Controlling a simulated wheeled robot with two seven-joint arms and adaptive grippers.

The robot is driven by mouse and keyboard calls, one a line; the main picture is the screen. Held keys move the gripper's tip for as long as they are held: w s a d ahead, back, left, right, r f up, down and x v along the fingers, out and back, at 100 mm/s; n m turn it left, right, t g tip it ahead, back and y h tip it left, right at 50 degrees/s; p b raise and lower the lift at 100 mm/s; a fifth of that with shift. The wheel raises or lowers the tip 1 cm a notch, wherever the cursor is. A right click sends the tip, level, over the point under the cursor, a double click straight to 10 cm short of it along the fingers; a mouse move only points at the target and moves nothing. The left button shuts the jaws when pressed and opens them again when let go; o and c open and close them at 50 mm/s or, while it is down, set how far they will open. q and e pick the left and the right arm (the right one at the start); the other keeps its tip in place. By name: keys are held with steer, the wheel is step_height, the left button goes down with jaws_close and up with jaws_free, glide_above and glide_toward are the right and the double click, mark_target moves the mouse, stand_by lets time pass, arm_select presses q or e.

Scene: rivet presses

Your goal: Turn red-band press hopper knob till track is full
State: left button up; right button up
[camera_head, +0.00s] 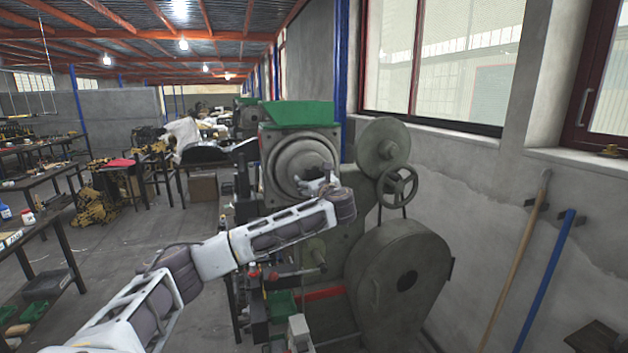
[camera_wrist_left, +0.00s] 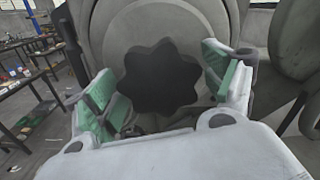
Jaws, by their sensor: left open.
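The rivet press (camera_head: 400,290) is a grey-green machine with a green hopper top (camera_head: 298,113) and a round hopper drum (camera_head: 283,165). A red strip (camera_head: 320,294) shows low on it. In the left wrist view, the dark star-shaped knob (camera_wrist_left: 160,82) stands at the centre of the drum face (camera_wrist_left: 125,35). My left gripper (camera_wrist_left: 168,92) is open, its green-padded fingers on either side of the knob, with gaps visible. In the head view my left gripper (camera_head: 325,182) is in front of the drum. The track and its fill cannot be made out. My right gripper is not in view.
A handwheel (camera_head: 397,186) and a large round guard stand right of the drum. A wooden pole (camera_head: 512,262) and a blue pole (camera_head: 545,280) lean on the right wall. Workbenches (camera_head: 45,228) line the left, with open floor between.

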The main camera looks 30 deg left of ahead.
arm_select(q)
steer(key=c, duration=1)
steer(key=shift+f, duration=0.1)
